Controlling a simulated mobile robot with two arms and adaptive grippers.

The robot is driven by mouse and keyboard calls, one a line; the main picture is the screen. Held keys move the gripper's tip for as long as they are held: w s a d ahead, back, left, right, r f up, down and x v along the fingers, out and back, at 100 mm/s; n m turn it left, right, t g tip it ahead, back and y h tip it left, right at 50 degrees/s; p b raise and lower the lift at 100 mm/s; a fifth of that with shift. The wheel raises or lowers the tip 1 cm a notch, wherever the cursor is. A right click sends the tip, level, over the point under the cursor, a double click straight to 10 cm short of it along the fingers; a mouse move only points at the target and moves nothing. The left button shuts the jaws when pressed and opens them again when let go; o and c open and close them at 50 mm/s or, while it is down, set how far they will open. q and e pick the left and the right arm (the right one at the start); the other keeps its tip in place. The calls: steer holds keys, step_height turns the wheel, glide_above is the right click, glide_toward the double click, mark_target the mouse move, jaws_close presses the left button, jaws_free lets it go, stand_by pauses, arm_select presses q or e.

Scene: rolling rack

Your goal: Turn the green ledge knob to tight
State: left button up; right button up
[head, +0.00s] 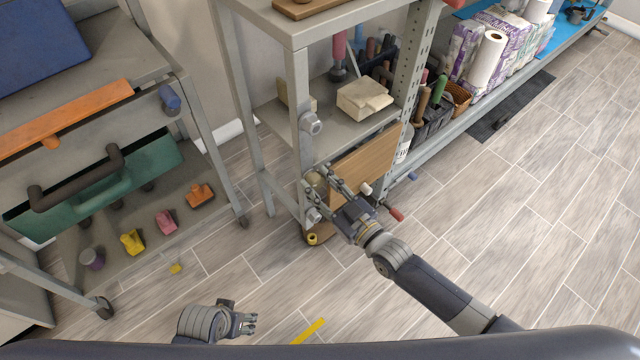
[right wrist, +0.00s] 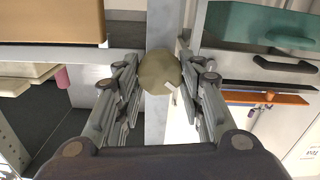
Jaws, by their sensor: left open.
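The green ledge knob (right wrist: 160,72) looks olive and round in the right wrist view, with a small pale mark on its lower right. It sits on the grey rack post. In the head view the knob (head: 317,181) is partly hidden by my right gripper (head: 326,182). The right gripper's fingers (right wrist: 158,85) lie on either side of the knob, very close to it; whether both press on it I cannot tell. My left gripper (head: 247,324) is open and empty, low over the floor at the bottom of the head view.
Grey knobs sit above (head: 311,124) and below (head: 313,215) on the same post. A grey cart (head: 190,100) with a green drawer (head: 150,170) stands at left. Open floor (head: 520,230) lies at right.

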steer(key=shift+m, duration=0.4)
steer(key=m, duration=0.3)
steer(key=shift+w+m, duration=0.1)
steer(key=shift+m, duration=0.2)
steer(key=shift+f+m, duration=0.15)
steer(key=shift+m, duration=0.75)
steer(key=m, duration=0.2)
steer(key=shift+d+f+m, duration=0.1)
steer(key=shift+m, duration=0.3)
steer(key=shift+m+b, duration=0.3)
steer(key=shift+m, duration=0.2)
arm_select(q)
steer(key=shift+w+r, duration=0.2)
steer(key=shift+r, duration=0.9)
arm_select(e)
steer(key=shift+m, duration=0.3)
arm_select(q)
steer(key=shift+r, duration=0.1)
